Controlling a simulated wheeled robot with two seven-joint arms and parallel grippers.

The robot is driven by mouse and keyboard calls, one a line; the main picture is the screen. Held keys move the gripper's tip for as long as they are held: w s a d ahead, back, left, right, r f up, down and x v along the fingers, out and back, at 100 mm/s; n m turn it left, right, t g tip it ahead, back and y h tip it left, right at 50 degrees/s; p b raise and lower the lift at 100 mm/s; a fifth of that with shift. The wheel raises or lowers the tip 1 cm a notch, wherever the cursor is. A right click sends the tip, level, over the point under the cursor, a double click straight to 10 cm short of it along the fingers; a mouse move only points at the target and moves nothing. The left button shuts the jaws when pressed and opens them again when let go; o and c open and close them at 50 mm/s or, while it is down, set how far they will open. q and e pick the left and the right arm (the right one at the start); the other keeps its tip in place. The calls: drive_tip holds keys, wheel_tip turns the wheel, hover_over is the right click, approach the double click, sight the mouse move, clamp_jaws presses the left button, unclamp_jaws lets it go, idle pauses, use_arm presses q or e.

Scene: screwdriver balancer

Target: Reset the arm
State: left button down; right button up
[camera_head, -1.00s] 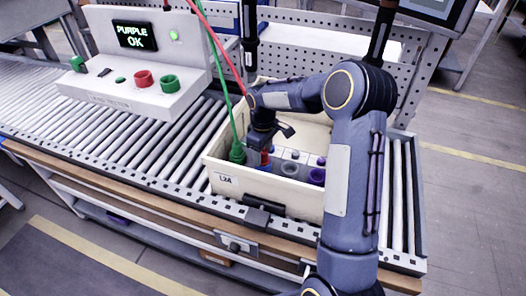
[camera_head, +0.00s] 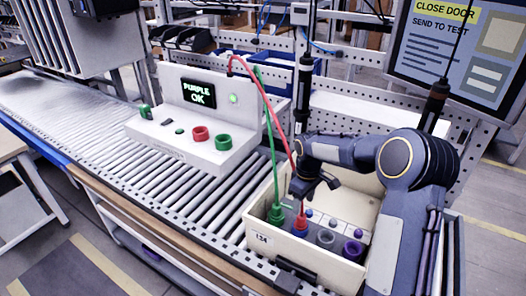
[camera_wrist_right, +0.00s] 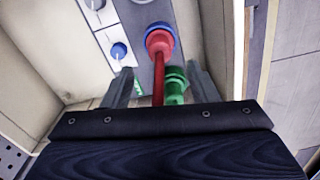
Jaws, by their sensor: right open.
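My right arm reaches over a cream box (camera_head: 258,222) on the roller conveyor. My right gripper (camera_head: 312,192) is inside the box opening, just above the red plug (camera_head: 300,226). In the right wrist view its two fingers stand apart, with the red plug (camera_wrist_right: 160,40) and its cable showing between them; I cannot tell whether they touch the cable. The green plug (camera_head: 276,212) sits to the left in the box and also shows in the wrist view (camera_wrist_right: 175,85). A grey socket (camera_head: 326,238) and a purple socket (camera_head: 352,249) are at the right. My left gripper is out of view.
A white test console (camera_head: 195,120) reads "PURPLE OK" with a green light lit. Red and green cables run from it to the box. A screen (camera_head: 455,50) reads "CLOSE DOOR, SEND TO TEST". Dark tools hang above the box, one (camera_head: 303,90) near my arm.

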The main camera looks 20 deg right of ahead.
drive_tip(key=shift+r, duration=0.1)
drive_tip(key=s+a+r+m+t+y, duration=0.1)
drive_tip(key=s+a+r+m+t, duration=0.15)
drive_tip(key=s+r, duration=0.55)
drive_tip(key=s+a+r+m+t+y, duration=0.15)
drive_tip(key=s+a+r, duration=0.3)
drive_tip(key=s, duration=0.65)
drive_tip(key=s+a+f+m+t+y, duration=0.1)
drive_tip(key=s+a+f+m, duration=0.1)
drive_tip(key=s, duration=0.8)
drive_tip(key=a+m, duration=0.1)
drive_tip(key=a, duration=0.1)
drive_tip(key=shift+a+m+t+b, duration=0.3)
